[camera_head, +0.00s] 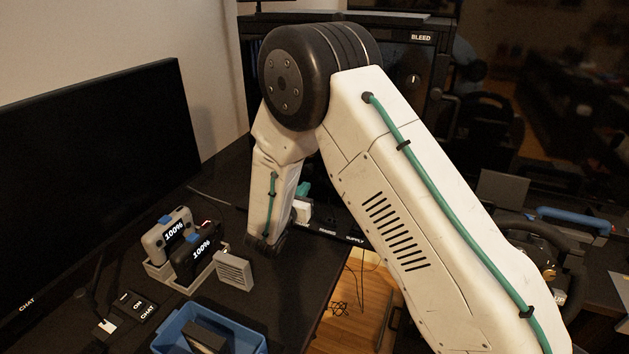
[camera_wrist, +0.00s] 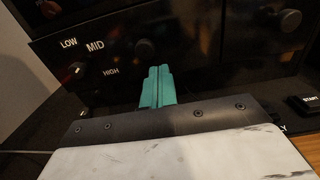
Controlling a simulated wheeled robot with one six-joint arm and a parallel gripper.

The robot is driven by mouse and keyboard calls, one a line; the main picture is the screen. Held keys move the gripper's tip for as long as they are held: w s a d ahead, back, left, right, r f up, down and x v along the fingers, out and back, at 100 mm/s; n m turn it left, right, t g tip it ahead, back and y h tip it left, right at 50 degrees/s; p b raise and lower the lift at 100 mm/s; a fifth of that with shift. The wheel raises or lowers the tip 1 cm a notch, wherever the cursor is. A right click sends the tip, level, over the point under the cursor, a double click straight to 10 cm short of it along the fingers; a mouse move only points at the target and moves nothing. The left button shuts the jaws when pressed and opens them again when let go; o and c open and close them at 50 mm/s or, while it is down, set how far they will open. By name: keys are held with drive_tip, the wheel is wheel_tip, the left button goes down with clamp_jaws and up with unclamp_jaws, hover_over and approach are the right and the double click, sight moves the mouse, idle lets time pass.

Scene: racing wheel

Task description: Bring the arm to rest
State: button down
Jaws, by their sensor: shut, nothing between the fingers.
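My white arm spans the head view, bent at a black elbow joint, with its forearm hanging down over the black desk (camera_head: 285,290). My gripper shows in the wrist view as two teal fingers (camera_wrist: 157,88) side by side, shut and empty. In the wrist view the fingers point at a black panel (camera_wrist: 185,45) with knobs labelled LOW, MID and HIGH. I cannot tell how far the panel is from the fingertips.
Left of the forearm are two devices reading 100% (camera_head: 187,240) in a grey holder, a small grey vented box (camera_head: 235,270) and a blue bin (camera_head: 190,328). A monitor (camera_head: 95,170) stands at the left. A black cabinet marked BLEED (camera_head: 421,55) stands behind my arm.

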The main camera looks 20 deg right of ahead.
drive_tip(key=s+f+m+g+h, duration=0.2)
drive_tip(key=s+m+g, duration=0.1)
drive_tip(key=s, duration=0.6)
drive_tip(key=s+d+r+m+g, duration=0.4)
drive_tip(key=s+d+m+g, duration=0.1)
drive_tip(key=s+m, duration=0.15)
drive_tip(key=s+d+r+m+g, duration=0.4)
drive_tip(key=s+d+m+g, duration=0.15)
drive_tip(key=s, duration=0.25)
drive_tip(key=s+r+m+y, duration=0.6)
drive_tip(key=s+r, duration=0.1)
drive_tip(key=s, duration=0.3)
drive_tip(key=s+r+m+y, duration=0.7)
drive_tip(key=s, duration=0.3)
drive_tip(key=shift+s+a+r+m+t, duration=0.2)
drive_tip(key=shift+s+r+m+t, duration=0.1)
drive_tip(key=shift+t, duration=0.05)
